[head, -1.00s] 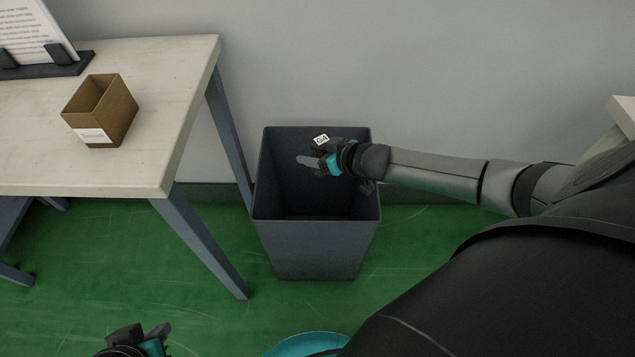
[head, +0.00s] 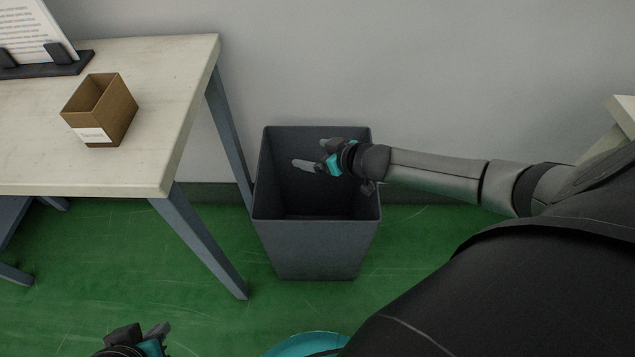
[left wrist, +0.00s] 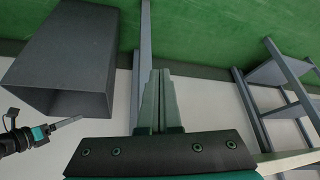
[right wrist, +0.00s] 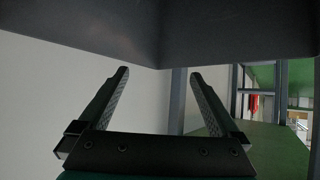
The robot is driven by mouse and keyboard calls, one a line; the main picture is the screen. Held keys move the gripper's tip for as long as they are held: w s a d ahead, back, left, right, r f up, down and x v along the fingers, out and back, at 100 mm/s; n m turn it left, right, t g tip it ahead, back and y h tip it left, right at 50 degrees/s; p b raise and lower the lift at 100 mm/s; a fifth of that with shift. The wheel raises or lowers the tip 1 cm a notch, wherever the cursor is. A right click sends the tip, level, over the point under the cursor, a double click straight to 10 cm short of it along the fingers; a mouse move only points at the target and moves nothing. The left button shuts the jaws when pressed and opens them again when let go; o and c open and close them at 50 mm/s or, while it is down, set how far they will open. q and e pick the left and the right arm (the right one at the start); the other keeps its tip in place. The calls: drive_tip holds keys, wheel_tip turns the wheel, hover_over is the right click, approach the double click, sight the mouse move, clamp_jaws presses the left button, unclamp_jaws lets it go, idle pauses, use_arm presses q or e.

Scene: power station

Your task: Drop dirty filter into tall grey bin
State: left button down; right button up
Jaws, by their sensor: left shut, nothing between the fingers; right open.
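The tall grey bin (head: 310,248) stands on the floor against the wall, its open top facing up. My right gripper (head: 309,153) is over the bin's opening with its fingers spread and nothing between them. The right wrist view also shows its open fingers (right wrist: 159,72) with a dark bin wall (right wrist: 210,30) across the top. I cannot see the dirty filter in any current view; the visible part of the bin's inside is dark. My left gripper (head: 152,334) is low at the bottom edge, shut and empty; its closed fingers (left wrist: 160,95) show in the left wrist view.
A pale table (head: 150,130) stands left of the bin, its leg close beside it. On it are a brown open box (head: 112,115) with a label and a dark stand (head: 60,66) holding a sheet. Another pale table edge (head: 622,115) is at far right. Green floor is clear in front.

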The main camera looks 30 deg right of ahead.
use_arm(q)
drive_tip(key=s+a+f+g+p, duration=0.1)
drive_tip(key=s+f+p, duration=0.1)
drive_tip(key=f, duration=0.3)
drive_tip(key=s+a+f+g+p, duration=0.1)
drive_tip(key=s+f+p, duration=0.1)
drive_tip(key=f+p, duration=0.2)
drive_tip(key=s+f+g+y+p, duration=0.1)
drive_tip(key=s+f+p, duration=0.1)
drive_tip(key=f, duration=0.5)
drive_tip(key=shift+a+f+p, duration=0.3)
drive_tip(key=shift+a+p, duration=0.1)
drive_tip(key=shift+p, duration=0.05)
use_arm(e)
drive_tip(key=v, duration=1.5)
